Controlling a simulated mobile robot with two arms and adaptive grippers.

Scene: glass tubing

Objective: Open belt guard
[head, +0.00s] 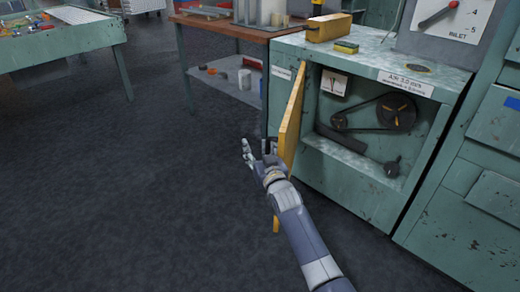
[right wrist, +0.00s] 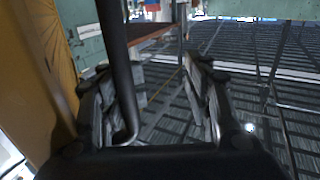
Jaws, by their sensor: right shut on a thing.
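The belt guard (head: 291,122) is a yellow panel hinged on the front of the green machine cabinet (head: 345,188). It stands swung outward, seen nearly edge-on, and the opening behind it shows a belt and pulleys (head: 390,112). My right gripper (head: 258,152) is at the guard's outer face, and my arm hides part of its lower portion. In the right wrist view the yellow guard (right wrist: 45,75) is at the left, and a dark handle bar (right wrist: 118,75) runs between my gripper's fingers (right wrist: 158,110). The gripper is shut on this handle. My left gripper is out of view.
A yellow block (head: 328,27) and a small green-yellow piece (head: 346,47) lie on the cabinet top. A dial panel (head: 445,25) stands at the right. A wooden-topped bench (head: 225,27) is behind. The dark floor (head: 120,190) to the left is clear.

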